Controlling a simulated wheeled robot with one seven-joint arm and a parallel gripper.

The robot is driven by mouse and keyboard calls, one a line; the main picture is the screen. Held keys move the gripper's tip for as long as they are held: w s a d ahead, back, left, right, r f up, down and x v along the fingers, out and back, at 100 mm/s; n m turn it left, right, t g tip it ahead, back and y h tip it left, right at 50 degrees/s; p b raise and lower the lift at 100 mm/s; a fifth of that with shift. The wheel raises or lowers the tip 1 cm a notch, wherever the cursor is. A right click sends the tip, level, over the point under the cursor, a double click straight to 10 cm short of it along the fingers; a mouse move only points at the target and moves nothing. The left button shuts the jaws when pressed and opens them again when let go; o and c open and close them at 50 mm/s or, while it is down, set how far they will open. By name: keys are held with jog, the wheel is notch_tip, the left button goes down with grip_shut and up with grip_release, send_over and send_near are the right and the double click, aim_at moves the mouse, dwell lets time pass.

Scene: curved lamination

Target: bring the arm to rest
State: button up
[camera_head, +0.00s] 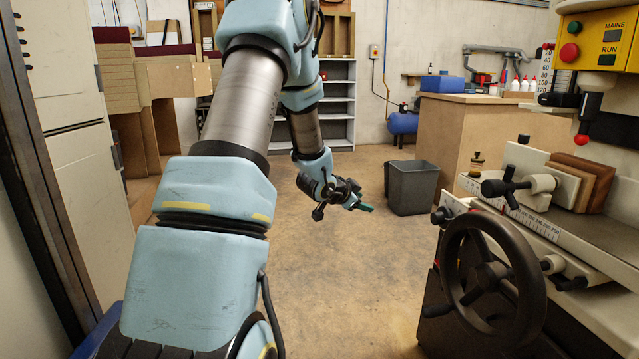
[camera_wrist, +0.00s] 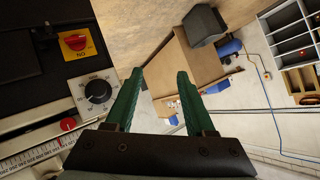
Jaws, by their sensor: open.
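My arm reaches forward from the lower left of the head view, bent so its end hangs in the open middle of the room. My gripper (camera_head: 364,205) is small in the head view, left of the grey bin and above the floor. In the wrist view my gripper (camera_wrist: 158,95) shows two green fingers standing well apart, with nothing between them. It touches nothing that I can see.
A machine with a black handwheel (camera_head: 490,275) stands close on the right. A grey bin (camera_head: 411,188) stands right of my gripper, before a wooden bench (camera_head: 480,140). Shelves (camera_head: 342,110) stand at the back. The floor (camera_head: 350,290) in the middle is clear.

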jog(key=s+a+r+n+g+y, duration=0.1)
jog(key=s+a+n+y, duration=0.5)
jog(key=a, duration=0.4)
jog(key=s+a+n+g+y, duration=0.1)
jog(key=s+a+n+g, duration=0.25)
jog(key=s, duration=0.85)
jog(key=s+a+n+g+y, duration=0.1)
jog(key=s+a+n+g, duration=0.3)
jog(key=s, duration=0.8)
notch_tip(320, 180, up, 27)
jog(key=a+p, duration=0.1)
jog(key=p, duration=2.6)
jog(key=shift+a+r+m+t, duration=0.15)
jog(key=shift+r+m+t, duration=0.05)
jog(key=shift+m+t, duration=0.2)
